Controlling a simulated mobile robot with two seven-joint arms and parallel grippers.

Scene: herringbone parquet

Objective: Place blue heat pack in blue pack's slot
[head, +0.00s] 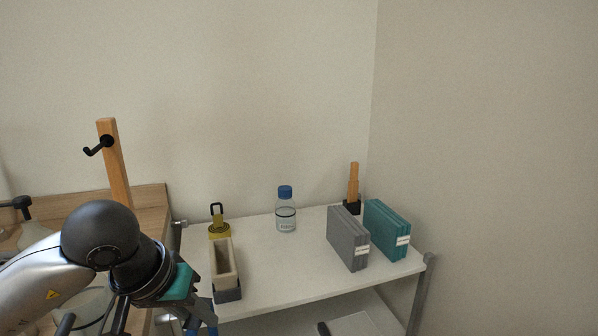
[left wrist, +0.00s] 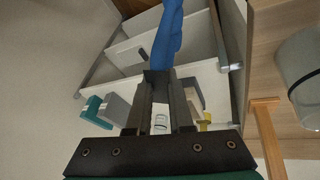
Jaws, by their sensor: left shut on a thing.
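My left gripper (head: 203,312) is at the lower left of the head view, near the front left corner of the white shelf. In the left wrist view its fingers (left wrist: 158,80) are shut on a long blue pack (left wrist: 169,32), which sticks out beyond the fingertips. Only a small blue part (head: 209,326) of the pack shows in the head view, at the bottom edge. A narrow cream open-topped holder (head: 233,282) with a dark base stands on the shelf, right of the gripper and apart from it. I cannot tell which opening is the blue pack's slot. My right gripper is out of view.
The white shelf top (head: 290,275) carries a blue-capped bottle (head: 286,213), a grey block set (head: 347,240), a teal one (head: 386,231) and a wooden-handled item (head: 353,186). A wooden post (head: 115,165) with a black hook stands left. The shelf's front middle is clear.

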